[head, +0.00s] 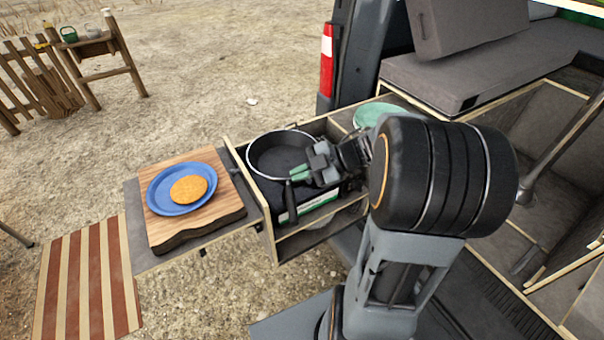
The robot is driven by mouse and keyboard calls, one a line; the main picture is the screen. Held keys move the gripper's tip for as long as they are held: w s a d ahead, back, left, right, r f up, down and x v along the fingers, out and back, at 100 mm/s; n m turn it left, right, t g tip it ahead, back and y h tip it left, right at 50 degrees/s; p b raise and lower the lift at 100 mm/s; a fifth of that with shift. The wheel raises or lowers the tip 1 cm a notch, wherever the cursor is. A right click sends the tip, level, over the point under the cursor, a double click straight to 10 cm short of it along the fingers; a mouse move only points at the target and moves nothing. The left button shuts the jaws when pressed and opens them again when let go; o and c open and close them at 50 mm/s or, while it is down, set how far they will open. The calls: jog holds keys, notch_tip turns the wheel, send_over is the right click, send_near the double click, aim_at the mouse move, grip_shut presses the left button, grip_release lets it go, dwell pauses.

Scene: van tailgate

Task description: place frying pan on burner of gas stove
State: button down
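The black frying pan (272,152) is over the gas stove (318,204), a dark-topped box with a green and white front label, in the pull-out drawer. The pan looks roughly level, with its handle (292,204) pointing toward the front of the drawer. The pan and my arm hide the burner, so I cannot tell whether the pan rests on it. My gripper (300,173), with green fingertips, is at the pan's right front side, close to the handle's root. The fingertips appear close together, but I cannot tell whether they grip the handle.
Left of the drawer, a wooden board (222,204) holds a blue plate (166,200) with a round orange-brown food item (188,190). A pale green plate (372,112) lies behind my gripper. Drawer walls surround the stove. The van's cushioned bench (450,75) is at the right.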

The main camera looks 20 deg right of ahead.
jog(key=w, duration=0.1)
jog(key=w+d+f, duration=0.2)
jog(key=shift+w, duration=0.35)
jog(key=shift+w+d+f+p, duration=0.2)
jog(key=shift+w+d+f, duration=0.35)
jog(key=shift+f, duration=0.9)
jog(key=shift+w+d+f+p, duration=0.25)
jog(key=shift+w+f, duration=0.45)
jog(key=shift+f, duration=0.7)
jog(key=shift+w+d+f+p, duration=0.1)
jog(key=shift+w+d+f, duration=0.5)
jog(key=shift+f, duration=0.85)
jog(key=shift+a, duration=0.1)
jog(key=c, duration=1.8)
grip_release()
jog(key=shift+f, duration=0.15)
jog(key=o, duration=0.4)
jog(key=shift+o, duration=0.2)
